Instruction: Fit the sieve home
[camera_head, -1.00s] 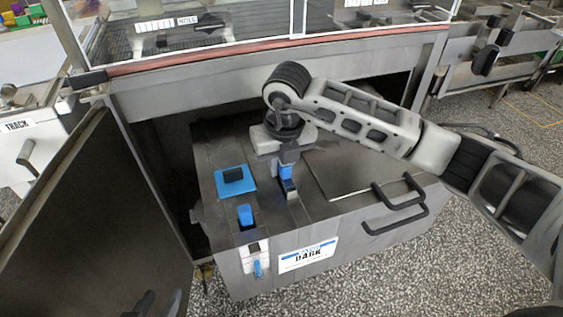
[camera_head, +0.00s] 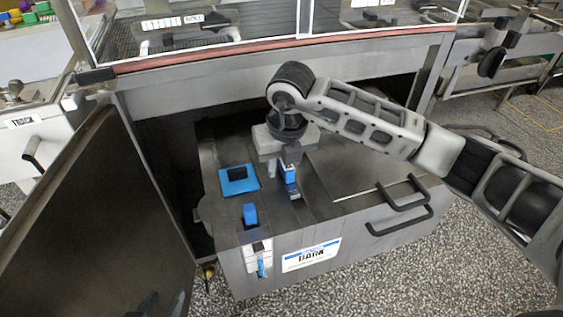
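My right arm reaches in from the right, and its gripper (camera_head: 281,168) points down over the top of the grey steel tank labelled DARK (camera_head: 232,268). A small blue and dark piece (camera_head: 288,174) shows directly below and between the fingers. I cannot tell whether they grip it or are only around it. I cannot make out for sure which part is the sieve. A blue square plate with a black knob (camera_head: 238,180) lies on the tank top to the left of the gripper. My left gripper is not clearly in view.
A blue lever (camera_head: 250,214) stands near the tank's front edge, above a white panel. Black bar handles (camera_head: 402,208) stick out at the tank's right. An open steel door (camera_head: 95,225) stands at left. The cabinet frame (camera_head: 270,75) overhangs the tank's back. Speckled floor is clear in front.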

